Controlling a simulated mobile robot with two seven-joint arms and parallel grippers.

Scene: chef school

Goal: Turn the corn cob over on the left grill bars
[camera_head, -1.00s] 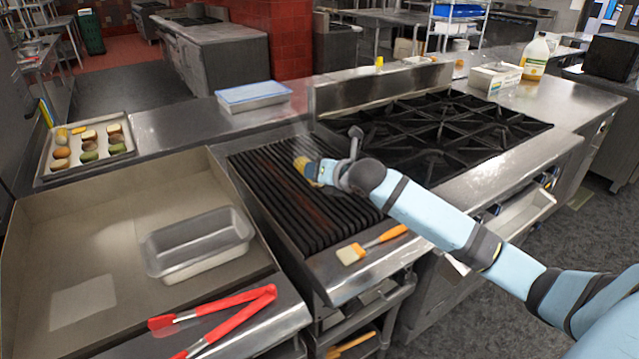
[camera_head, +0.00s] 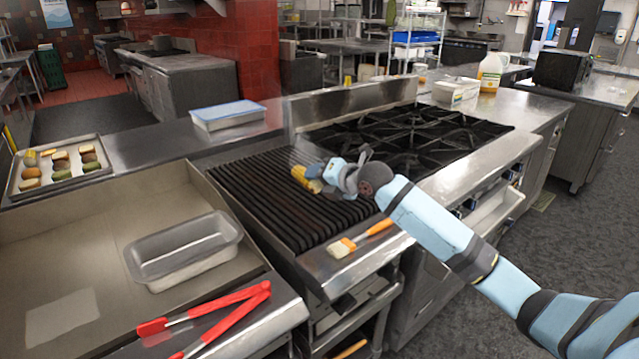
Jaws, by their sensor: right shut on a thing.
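The yellow corn cob (camera_head: 303,177) is at the left end of my right gripper (camera_head: 316,177), over the black grill bars (camera_head: 252,195). The gripper is shut on the cob, and the hand hides part of it. Whether the cob touches the bars or hangs just above them I cannot tell. My right arm reaches in from the lower right. My left gripper does not show.
A brush (camera_head: 360,239) with an orange handle lies on the steel front ledge. A metal pan (camera_head: 184,250) and red tongs (camera_head: 205,320) are left of the grill. Black burner grates (camera_head: 415,138) lie to the right. A vegetable tray (camera_head: 60,168) stands far left.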

